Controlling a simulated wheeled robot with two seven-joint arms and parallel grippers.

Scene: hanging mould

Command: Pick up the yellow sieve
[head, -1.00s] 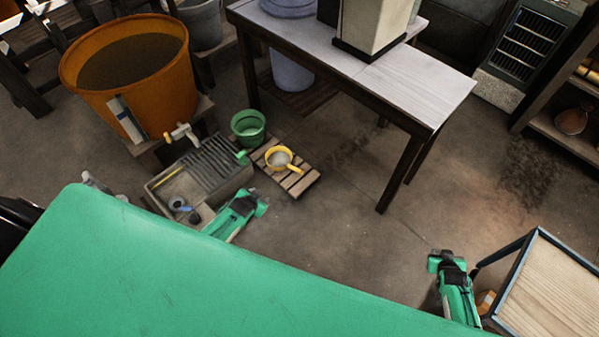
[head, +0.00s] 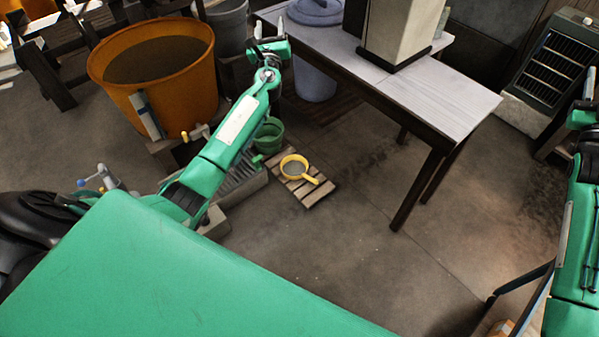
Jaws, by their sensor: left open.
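The yellow sieve (head: 294,168) lies on a small slatted wooden pallet (head: 318,190) on the floor, its handle pointing to the lower right. My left gripper (head: 269,26) is open and empty, raised at the upper middle of the view. It is apart from the sieve and appears above and left of it in the picture. My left forearm passes left of the sieve and does not cover it. My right gripper (head: 589,84) is at the right edge, mostly cut off, far from the sieve; its jaws cannot be judged.
A green bucket (head: 269,136) stands beside the pallet, partly behind my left arm. A large orange tub (head: 150,95) is at the left. A wooden table (head: 440,95) stands behind and right of the sieve. The floor (head: 370,260) right of the pallet is clear.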

